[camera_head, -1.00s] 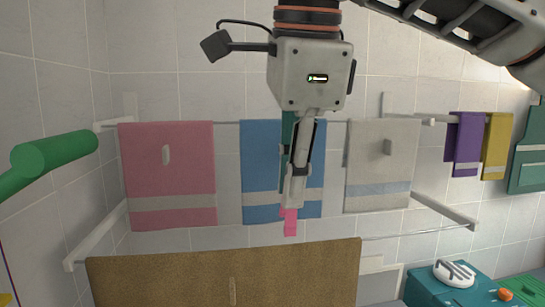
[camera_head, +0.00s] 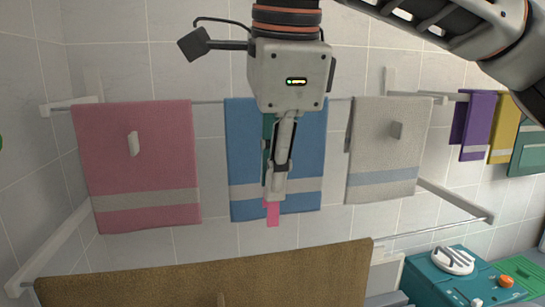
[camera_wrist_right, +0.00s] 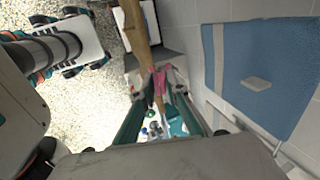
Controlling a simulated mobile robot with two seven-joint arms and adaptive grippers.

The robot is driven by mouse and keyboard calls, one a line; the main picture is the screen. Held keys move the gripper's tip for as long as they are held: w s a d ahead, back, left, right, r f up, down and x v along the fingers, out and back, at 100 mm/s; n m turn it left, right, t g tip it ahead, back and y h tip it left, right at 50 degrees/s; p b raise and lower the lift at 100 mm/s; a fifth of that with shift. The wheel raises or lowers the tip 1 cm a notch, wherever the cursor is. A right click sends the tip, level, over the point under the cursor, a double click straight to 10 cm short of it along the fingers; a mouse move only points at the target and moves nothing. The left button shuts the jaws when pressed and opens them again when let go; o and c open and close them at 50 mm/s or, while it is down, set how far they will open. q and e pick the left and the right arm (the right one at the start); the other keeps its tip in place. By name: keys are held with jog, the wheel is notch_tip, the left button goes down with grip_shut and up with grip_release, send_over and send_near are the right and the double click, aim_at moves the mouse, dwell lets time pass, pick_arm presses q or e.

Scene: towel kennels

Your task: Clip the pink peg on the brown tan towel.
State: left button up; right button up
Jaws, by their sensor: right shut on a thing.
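The pink peg (camera_head: 272,213) sticks out below the fingertips of my right gripper (camera_head: 273,192), which is shut on it. The peg also shows in the right wrist view (camera_wrist_right: 160,78), between the fingers. The brown tan towel (camera_head: 290,275) hangs on the near rail at the bottom of the head view, its lower part cut off. In the wrist view the towel (camera_wrist_right: 138,30) shows as a narrow band right behind the peg. The peg appears above the towel's top edge; whether they touch, I cannot tell. My left gripper is out of view.
Behind hang a pink towel (camera_head: 140,170), a blue towel (camera_head: 298,140) and a grey towel (camera_head: 385,150), the pink and grey ones with light pegs. Purple (camera_head: 477,125) and yellow (camera_head: 505,125) towels hang farther right. A teal box (camera_head: 450,275) stands at lower right.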

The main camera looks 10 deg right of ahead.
aim_at(273, 213)
jog(key=shift+f, duration=1.55)
jog(key=shift+f+b, duration=0.3)
jog(key=shift+f, duration=0.4)
jog(key=shift+f+b, duration=0.3)
jog(key=shift+b, duration=0.05)
jog(key=shift+f, duration=0.15)
pick_arm(q)
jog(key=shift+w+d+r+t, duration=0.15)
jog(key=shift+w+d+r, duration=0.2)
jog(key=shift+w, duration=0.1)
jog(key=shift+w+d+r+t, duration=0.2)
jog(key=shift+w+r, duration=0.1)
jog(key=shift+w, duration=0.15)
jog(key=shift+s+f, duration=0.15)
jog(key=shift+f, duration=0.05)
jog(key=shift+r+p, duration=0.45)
jog(key=shift+p, duration=0.05)
pick_arm(e)
jog(key=shift+f, duration=0.1)
